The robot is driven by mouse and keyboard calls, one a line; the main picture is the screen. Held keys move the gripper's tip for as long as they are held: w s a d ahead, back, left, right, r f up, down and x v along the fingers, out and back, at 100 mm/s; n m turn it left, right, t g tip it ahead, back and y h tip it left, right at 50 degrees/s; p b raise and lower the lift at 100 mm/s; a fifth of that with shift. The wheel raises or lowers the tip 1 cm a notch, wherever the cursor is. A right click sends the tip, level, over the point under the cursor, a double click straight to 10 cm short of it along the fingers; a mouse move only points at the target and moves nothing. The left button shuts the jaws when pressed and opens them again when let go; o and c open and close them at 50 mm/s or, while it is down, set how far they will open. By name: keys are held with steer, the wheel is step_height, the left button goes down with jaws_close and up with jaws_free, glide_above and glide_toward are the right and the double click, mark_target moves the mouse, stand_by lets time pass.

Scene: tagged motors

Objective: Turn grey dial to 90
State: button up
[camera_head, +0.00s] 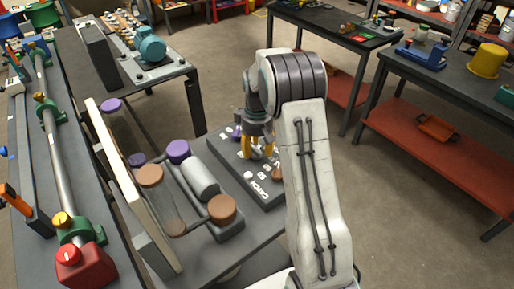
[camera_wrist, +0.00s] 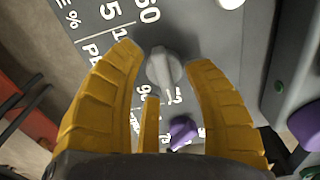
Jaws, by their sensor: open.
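The grey dial (camera_wrist: 163,70) sits on a dark grey panel (camera_wrist: 210,35) with white printed numbers, in the wrist view. My gripper (camera_wrist: 165,60) is open, with its yellow fingers on either side of the dial and a gap at each side. A third yellow finger stands below the dial. Some numbers near the dial are covered by the fingers, and I cannot tell which number it points to. In the head view my gripper (camera_head: 257,149) points down over the panel (camera_head: 226,157), and the grey dial cannot be made out there.
A purple dial (camera_wrist: 183,131) is close below the grey dial. A white knob (camera_wrist: 230,3) is at the top edge. In the head view, a brown knob (camera_head: 277,174) lies right of the fingers. Purple-capped and brown-capped cylinders (camera_head: 200,176) stand left of the panel.

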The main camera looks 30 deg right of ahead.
jaws_close()
stand_by(0.5)
